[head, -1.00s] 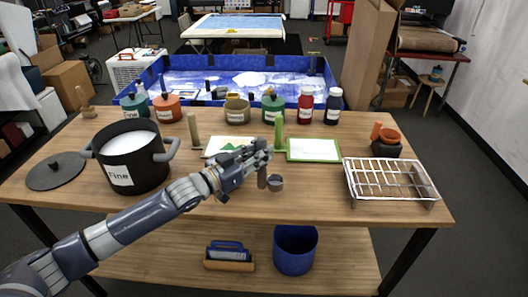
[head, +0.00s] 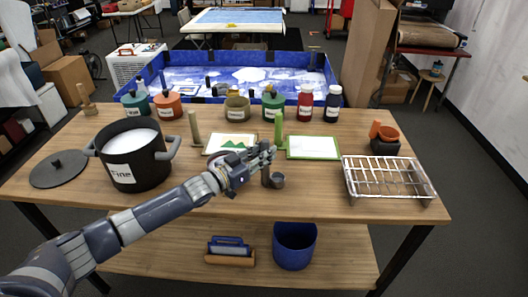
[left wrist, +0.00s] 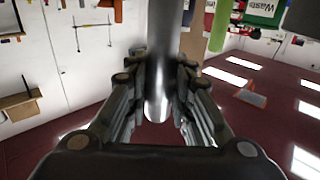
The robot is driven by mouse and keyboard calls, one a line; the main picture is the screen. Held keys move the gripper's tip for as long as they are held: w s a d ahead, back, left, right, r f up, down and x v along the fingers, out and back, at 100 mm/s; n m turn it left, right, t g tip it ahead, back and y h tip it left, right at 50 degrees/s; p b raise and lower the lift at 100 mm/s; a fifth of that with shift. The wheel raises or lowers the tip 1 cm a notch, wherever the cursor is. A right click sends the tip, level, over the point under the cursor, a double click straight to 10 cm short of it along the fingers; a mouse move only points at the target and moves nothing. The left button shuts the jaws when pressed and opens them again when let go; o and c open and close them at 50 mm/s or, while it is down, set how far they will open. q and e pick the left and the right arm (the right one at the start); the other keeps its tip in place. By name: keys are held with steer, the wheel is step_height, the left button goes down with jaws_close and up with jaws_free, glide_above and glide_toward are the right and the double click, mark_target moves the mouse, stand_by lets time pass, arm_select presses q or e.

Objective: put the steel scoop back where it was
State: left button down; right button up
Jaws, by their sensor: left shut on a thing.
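The steel scoop has a small round grey cup (head: 277,180) and a dark upright handle (head: 265,178). My left gripper (head: 265,156) is shut around the upper part of the handle, over the front middle of the table. The cup hangs low, just right of the handle; I cannot tell whether it touches the tabletop. In the left wrist view a shiny steel shaft (left wrist: 160,95) stands between the two fingers, and the cup is out of sight. My right gripper is not in view.
A black pot (head: 130,158) of white powder stands left on the table (head: 215,190), its lid (head: 58,169) beside it. A wire rack (head: 385,177) is at the right. Behind the gripper are a green upright tool (head: 278,130), a framed picture (head: 230,143) and a green-edged board (head: 313,147).

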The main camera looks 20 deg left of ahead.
arm_select(q)
steer(key=shift+f, duration=0.15)
steer(key=c, duration=1.4)
jaws_free()
steer(key=shift+b+v, duration=1.1)
steer(key=shift+v, duration=4.9)
